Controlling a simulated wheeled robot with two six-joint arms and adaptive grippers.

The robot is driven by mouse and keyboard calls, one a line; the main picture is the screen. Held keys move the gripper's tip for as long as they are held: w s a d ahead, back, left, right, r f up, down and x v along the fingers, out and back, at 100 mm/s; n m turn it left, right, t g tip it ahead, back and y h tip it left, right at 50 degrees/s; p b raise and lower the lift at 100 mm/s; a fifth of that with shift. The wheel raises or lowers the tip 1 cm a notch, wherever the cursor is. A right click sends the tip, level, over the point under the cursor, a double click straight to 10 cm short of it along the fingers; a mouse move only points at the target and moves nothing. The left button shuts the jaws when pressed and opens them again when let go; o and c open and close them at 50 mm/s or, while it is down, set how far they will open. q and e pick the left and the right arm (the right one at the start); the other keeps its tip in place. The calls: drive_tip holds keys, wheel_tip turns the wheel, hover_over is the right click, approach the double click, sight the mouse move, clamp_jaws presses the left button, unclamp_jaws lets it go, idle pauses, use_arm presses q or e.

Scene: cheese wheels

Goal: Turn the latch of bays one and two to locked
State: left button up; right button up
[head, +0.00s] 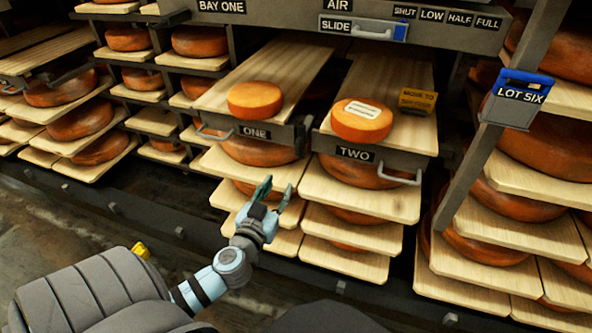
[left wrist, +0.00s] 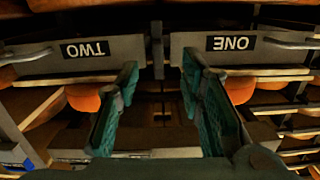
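Bay one's front board (head: 263,134), marked ONE, and bay two's front board (head: 345,151), marked TWO, stand side by side at the centre of the head view. A grey metal bar handle (head: 213,134) is at the left end of board one, and another (head: 402,178) at the right end of board two. I cannot tell whether these are the latches or how any latch is set. My left gripper (head: 275,188) is open and empty, below and in front of the gap between the boards. The left wrist view shows both boards upside down beyond its parted fingers (left wrist: 160,90). My right gripper is not in view.
A cheese wheel (head: 255,100) lies on bay one's plank, and a labelled one (head: 361,121) on bay two's. Shelves of cheese flank both sides. A slanted grey post with a blue LOT SIX tag (head: 517,98) stands right. A SLIDE handle (head: 371,32) is above.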

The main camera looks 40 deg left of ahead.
sight(297, 148)
use_arm(q)
drive_tip(key=shift+t, duration=0.4)
drive_tip(key=r+x, duration=0.1)
drive_tip(key=x, duration=0.8)
drive_tip(key=r+x, duration=0.1)
drive_tip(key=x, duration=0.4)
drive_tip(key=shift+w+d+r, duration=0.1)
drive_tip(key=shift+w+r, duration=0.05)
drive_tip(key=shift+r, duration=0.15)
clamp_jaws()
